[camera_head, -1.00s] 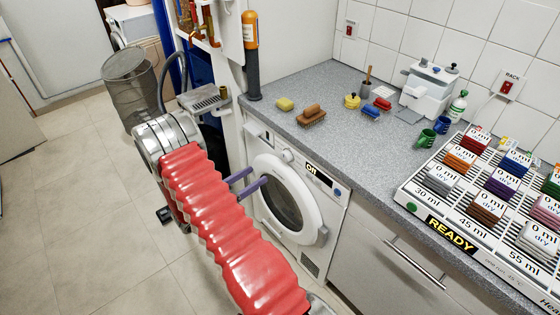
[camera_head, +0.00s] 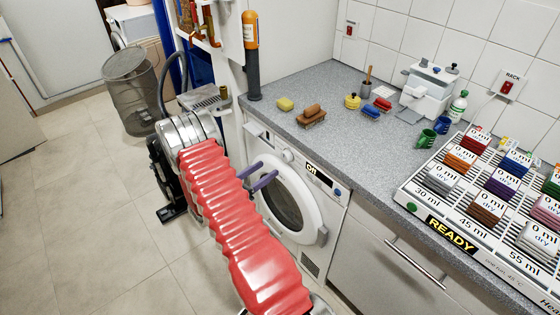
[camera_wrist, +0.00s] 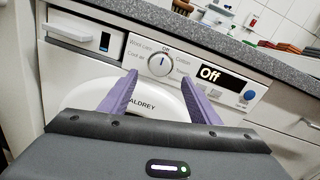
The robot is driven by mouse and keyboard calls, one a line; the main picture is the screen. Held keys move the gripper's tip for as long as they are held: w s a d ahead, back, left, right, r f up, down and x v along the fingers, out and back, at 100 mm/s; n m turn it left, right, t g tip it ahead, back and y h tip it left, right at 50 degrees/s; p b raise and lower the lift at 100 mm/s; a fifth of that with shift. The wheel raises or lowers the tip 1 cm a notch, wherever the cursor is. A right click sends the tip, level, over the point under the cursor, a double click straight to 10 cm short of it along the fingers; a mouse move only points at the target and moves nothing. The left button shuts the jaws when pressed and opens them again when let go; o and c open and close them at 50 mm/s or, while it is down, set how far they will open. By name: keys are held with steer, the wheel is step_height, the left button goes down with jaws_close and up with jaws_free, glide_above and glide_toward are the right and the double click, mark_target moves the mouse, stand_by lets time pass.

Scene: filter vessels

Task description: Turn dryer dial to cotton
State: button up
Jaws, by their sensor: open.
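The dryer (camera_head: 325,222) is a white front-loader under the counter. Its round dial (camera_wrist: 160,64) is white with a dark pointer line directed up at the "Off" label; it also shows small in the head view (camera_head: 287,156). "Cotton" is printed at the dial's upper right, with "Wool care" and "Cool air" at its left. The dryer display (camera_wrist: 219,76) reads "Off". My gripper (camera_wrist: 162,84) is open, its two purple fingers in front of the dryer. In the wrist view the fingertips appear either side of and just below the dial, apparently without touching it.
The dryer's round door (camera_head: 290,205) lies below the panel. The grey counter (camera_head: 345,130) overhangs above, with brushes and sponges on it. A drawer (camera_wrist: 84,33) is left of the dial. A dark post with an orange top (camera_head: 251,55) stands at the counter's left end.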

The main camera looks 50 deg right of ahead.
mark_target(284, 157)
steer(key=d, duration=0.3)
steer(key=s+d, duration=0.1)
steer(key=d, duration=0.4)
steer(key=shift+s+d, duration=0.2)
steer(key=shift+d, duration=0.1)
steer(key=shift+c, duration=0.4)
steer(key=c, duration=0.9)
steer(key=shift+a, duration=0.15)
steer(key=shift+c, duration=0.4)
